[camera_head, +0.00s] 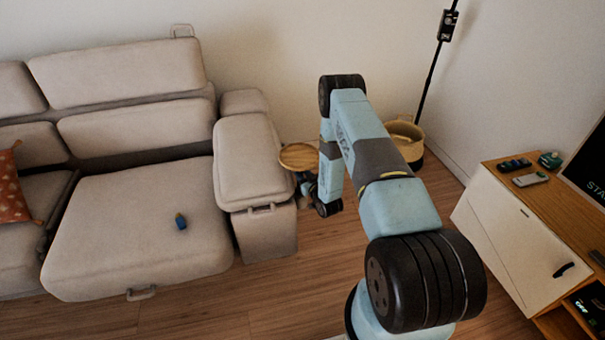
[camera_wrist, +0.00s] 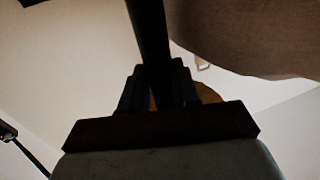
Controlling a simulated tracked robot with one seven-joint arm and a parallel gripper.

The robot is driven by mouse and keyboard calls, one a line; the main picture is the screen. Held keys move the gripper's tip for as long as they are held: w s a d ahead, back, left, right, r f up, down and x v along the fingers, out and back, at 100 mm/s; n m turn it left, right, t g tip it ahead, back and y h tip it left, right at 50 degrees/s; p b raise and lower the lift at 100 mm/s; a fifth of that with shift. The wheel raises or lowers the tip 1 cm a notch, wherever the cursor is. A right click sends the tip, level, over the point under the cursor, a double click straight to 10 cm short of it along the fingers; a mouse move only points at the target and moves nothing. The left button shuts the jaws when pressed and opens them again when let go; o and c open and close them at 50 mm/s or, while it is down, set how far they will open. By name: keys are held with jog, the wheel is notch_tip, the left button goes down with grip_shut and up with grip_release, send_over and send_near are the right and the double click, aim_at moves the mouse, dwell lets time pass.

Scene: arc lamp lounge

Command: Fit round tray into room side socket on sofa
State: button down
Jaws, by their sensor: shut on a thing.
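The round tray (camera_head: 299,156) is a wooden disc with a raised rim, just right of the sofa's right armrest (camera_head: 254,160). In the head view it looks roughly level, close to the armrest's outer side. My gripper (camera_head: 306,184) is below the tray, partly hidden by the tray and my arm. In the wrist view my gripper (camera_wrist: 160,88) is shut on a dark upright stem (camera_wrist: 149,35), and a brown piece of the tray (camera_wrist: 208,94) shows behind it. The beige sofa (camera_head: 140,225) fills the left. I cannot make out the socket.
A basket (camera_head: 407,137) stands by the back wall near a black lamp pole (camera_head: 433,70). A wooden cabinet with white doors (camera_head: 520,235) is at the right. A small blue object (camera_head: 181,221) lies on the seat. Wooden floor is open in front of the armrest.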

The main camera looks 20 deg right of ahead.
jog(key=shift+f, duration=0.8)
jog(key=c, duration=0.8)
grip_release()
jog(key=shift+o, duration=0.2)
jog(key=shift+a, duration=0.1)
jog(key=shift+s, duration=0.1)
jog(key=shift+f, duration=0.1)
jog(key=v, duration=1.3)
jog(key=shift+s+d, duration=0.25)
jog(key=shift+d, duration=0.05)
